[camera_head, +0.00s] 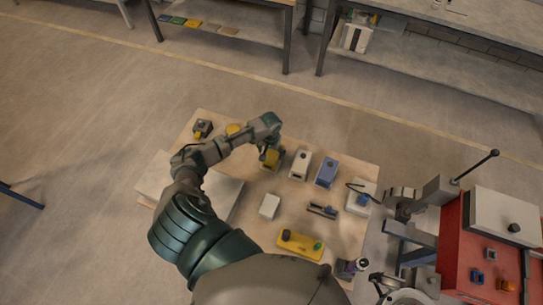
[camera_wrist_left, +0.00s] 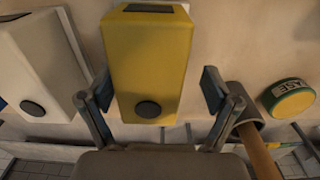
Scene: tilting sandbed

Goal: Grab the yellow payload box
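The yellow payload box (camera_head: 272,158) stands near the far edge of the wooden table, partly covered by my left gripper (camera_head: 269,150). In the left wrist view, the yellow payload box (camera_wrist_left: 150,60) fills the middle, with a dark round spot on its near end and a dark patch on top. My left gripper (camera_wrist_left: 158,100) is open, with one finger on each side of the box's near end. The left finger is close to the box; a clear gap shows at the right finger. Contact on the left cannot be told.
A white box (camera_head: 300,165) and a blue box (camera_head: 326,172) stand just right of the payload. A round yellow item (camera_wrist_left: 290,98) and a grey cylinder with a wooden handle (camera_wrist_left: 250,128) lie beside the right finger. A red machine (camera_head: 490,250) stands at right.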

